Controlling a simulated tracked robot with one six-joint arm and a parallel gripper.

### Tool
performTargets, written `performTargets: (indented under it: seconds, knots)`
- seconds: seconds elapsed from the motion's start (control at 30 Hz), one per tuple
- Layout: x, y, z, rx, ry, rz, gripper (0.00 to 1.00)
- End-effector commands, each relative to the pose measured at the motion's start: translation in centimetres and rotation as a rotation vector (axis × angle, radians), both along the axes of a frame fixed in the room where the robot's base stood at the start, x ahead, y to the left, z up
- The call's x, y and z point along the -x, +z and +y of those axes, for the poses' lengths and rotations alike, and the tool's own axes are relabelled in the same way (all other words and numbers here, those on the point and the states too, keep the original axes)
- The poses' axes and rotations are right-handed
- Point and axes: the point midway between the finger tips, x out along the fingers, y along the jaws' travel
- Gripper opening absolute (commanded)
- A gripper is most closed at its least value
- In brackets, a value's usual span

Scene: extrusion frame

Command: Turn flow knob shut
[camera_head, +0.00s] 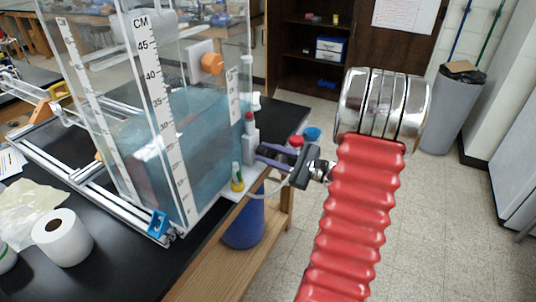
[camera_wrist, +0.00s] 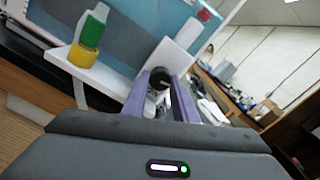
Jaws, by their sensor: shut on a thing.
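The flow knob, a small dark round knob (camera_wrist: 160,78), shows in the wrist view in front of a white block (camera_wrist: 178,55) beside the water tank. My gripper (camera_wrist: 158,90) has purple fingers, one on each side of the knob, and is shut on it. In the head view my gripper (camera_head: 263,152) reaches left to the tank's near right corner, and the knob is hidden there. The knob's turn angle cannot be told.
The clear tank (camera_head: 190,130) of blue water stands on a black bench. A green-and-yellow capped bottle (camera_head: 237,178) stands close left of my gripper, also in the wrist view (camera_wrist: 90,35). Open floor lies right.

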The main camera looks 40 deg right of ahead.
Motion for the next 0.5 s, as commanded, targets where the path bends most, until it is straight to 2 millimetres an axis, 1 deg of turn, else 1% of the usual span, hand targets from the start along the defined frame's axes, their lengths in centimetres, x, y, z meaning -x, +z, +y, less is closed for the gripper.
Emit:
performTargets:
  seconds: [0.03,0.2,0.5]
  knots:
    - [0.06,-0.35,-0.06,-0.036,-0.005,0.02,0.04]
    - [0.08,-0.38,-0.01,-0.148,-0.004,0.059,0.04]
    - [0.1,-0.41,0.06,-0.248,-0.003,0.096,0.04]
